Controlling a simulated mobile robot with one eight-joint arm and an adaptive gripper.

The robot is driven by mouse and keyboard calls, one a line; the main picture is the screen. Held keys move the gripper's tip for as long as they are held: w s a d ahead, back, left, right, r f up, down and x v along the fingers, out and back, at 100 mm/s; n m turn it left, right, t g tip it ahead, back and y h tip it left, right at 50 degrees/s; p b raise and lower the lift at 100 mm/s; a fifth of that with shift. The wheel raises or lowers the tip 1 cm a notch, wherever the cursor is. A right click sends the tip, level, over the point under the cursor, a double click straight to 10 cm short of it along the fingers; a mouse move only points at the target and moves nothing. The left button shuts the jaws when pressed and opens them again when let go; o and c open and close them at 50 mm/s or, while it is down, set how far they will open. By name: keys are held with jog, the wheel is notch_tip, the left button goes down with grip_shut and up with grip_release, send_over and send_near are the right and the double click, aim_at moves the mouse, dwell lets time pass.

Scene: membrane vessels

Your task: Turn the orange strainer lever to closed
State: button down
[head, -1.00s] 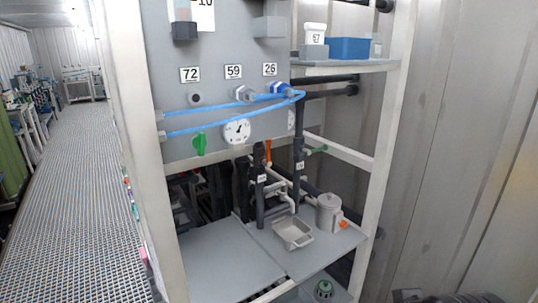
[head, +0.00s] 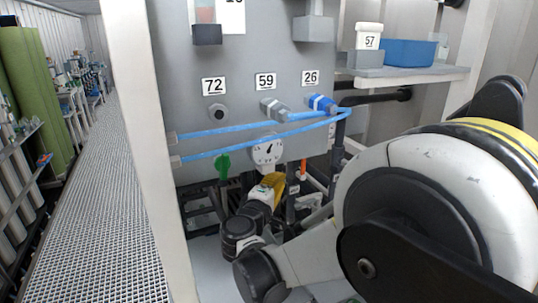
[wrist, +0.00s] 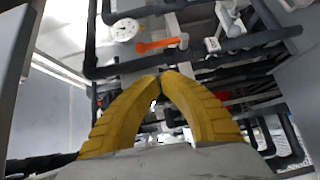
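The orange lever (wrist: 157,45) lies roughly level in the wrist view, its right end at a grey fitting among dark pipes. In the head view a small orange piece (head: 303,169) shows upright right of the gauge; it may be the same lever. My gripper (wrist: 160,76) has two yellow fingers whose tips meet or nearly meet, with nothing visible between them. The tips appear below the lever in the wrist picture and are not on it. In the head view the yellow fingers (head: 272,186) are below the gauge, and my arm hides much of the lower piping.
A round gauge (wrist: 125,30) is left of the lever. Dark pipes cross around it. A green handle (head: 223,166), blue hoses (head: 250,143) and a panel (head: 240,55) are nearby. A white frame post (head: 145,130) stands at left. A blue bin (head: 407,52) sits on the shelf.

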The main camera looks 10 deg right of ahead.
aim_at(303, 163)
jog(key=d+b+x, duration=0.1)
jog(key=b+x, duration=0.2)
jog(key=x, duration=0.9)
jog(key=shift+d+r, duration=0.2)
jog(key=shift+r, duration=0.1)
jog(key=shift+w+d+r+m+g+y+p, duration=0.3)
jog(key=shift+d+y+p, duration=0.15)
jog(key=shift+p, duration=0.4)
jog(key=shift+m+g+y, duration=0.65)
jog(key=shift+m+g, duration=0.05)
jog(key=shift+m, duration=0.2)
jog(key=shift+w+d+f, duration=0.5)
jog(key=shift+d+f, duration=0.25)
jog(key=shift+d, duration=0.75)
jog(key=shift+w+d+f, duration=0.45)
jog(key=shift+d+f, duration=0.3)
jog(key=shift+d, duration=0.75)
jog(key=shift+w+d+f, duration=0.5)
jog(key=shift+d+f, duration=0.25)
jog(key=shift+d, duration=0.75)
